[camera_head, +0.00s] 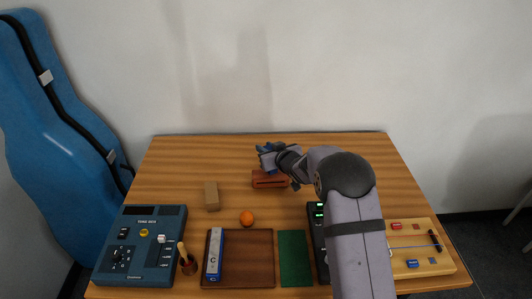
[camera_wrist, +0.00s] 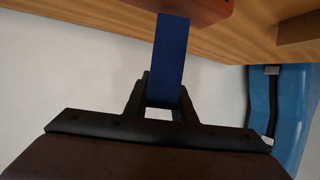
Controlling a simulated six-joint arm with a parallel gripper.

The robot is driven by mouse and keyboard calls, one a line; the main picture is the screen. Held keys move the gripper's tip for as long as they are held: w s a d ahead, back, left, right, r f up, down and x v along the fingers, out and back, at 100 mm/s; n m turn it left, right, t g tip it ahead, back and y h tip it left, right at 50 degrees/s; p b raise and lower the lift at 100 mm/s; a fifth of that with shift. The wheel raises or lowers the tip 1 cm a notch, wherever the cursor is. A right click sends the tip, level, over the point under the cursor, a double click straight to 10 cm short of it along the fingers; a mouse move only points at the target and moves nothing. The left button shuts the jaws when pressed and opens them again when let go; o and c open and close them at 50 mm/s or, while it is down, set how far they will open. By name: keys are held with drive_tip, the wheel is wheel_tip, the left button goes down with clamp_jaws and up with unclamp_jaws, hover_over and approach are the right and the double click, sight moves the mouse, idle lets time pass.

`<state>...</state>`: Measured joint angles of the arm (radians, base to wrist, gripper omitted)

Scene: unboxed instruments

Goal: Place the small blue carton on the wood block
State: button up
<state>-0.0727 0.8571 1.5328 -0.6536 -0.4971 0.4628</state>
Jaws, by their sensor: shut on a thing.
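My gripper (camera_head: 268,153) is near the table's back edge, shut on a small blue carton, which shows as a dark blue bar (camera_wrist: 171,55) between the fingers in the wrist view. In the head view only a bit of blue shows, mixed with the gripper. A red-brown wood block (camera_head: 270,181) with a dark slot lies on the table just in front of the gripper. Its edge shows at the top of the wrist view (camera_wrist: 197,7), close to the carton's far end. I cannot tell whether they touch.
A tan block (camera_head: 211,196) and an orange ball (camera_head: 247,218) stand left of centre. A brown tray (camera_head: 250,259) holds a blue-and-white box (camera_head: 215,254). A blue device (camera_head: 140,246), green mat (camera_head: 295,258) and yellow board (camera_head: 422,255) line the front. The back left is clear.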

drive_tip(key=shift+f, duration=1)
drive_tip(key=shift+f, duration=0.2)
drive_tip(key=o, duration=1.1)
drive_tip(key=shift+c, duration=0.2)
drive_tip(key=shift+r, duration=0.1)
drive_tip(key=b+v, duration=0.1)
drive_tip(key=v, duration=1.1)
drive_tip(key=shift+b, duration=0.4)
